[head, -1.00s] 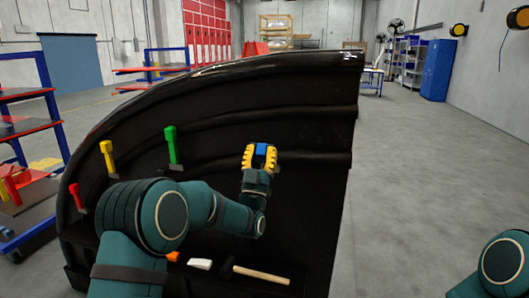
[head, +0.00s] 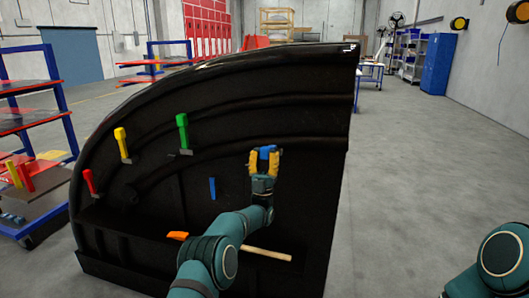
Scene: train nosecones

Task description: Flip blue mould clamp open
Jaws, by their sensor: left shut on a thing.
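The large black curved mould (head: 310,95) stands in front of me in the head view. My left gripper (head: 264,158) has yellow fingers and is shut on the blue mould clamp (head: 267,150). Only a small blue piece of the clamp shows between and above the fingers; the rest of it is hidden. A separate thin blue upright piece (head: 212,188) shows on the mould to the left of the gripper; I cannot tell what it is. My right gripper is not in view; only part of my right arm shows at lower right.
Green (head: 182,130), yellow (head: 121,142) and red (head: 89,182) clamps stand along the mould's left side. A wooden-handled tool (head: 267,253) and an orange-ended tool (head: 178,235) lie on its lower ledge. A blue-framed rack (head: 62,95) stands left. The floor at right is clear.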

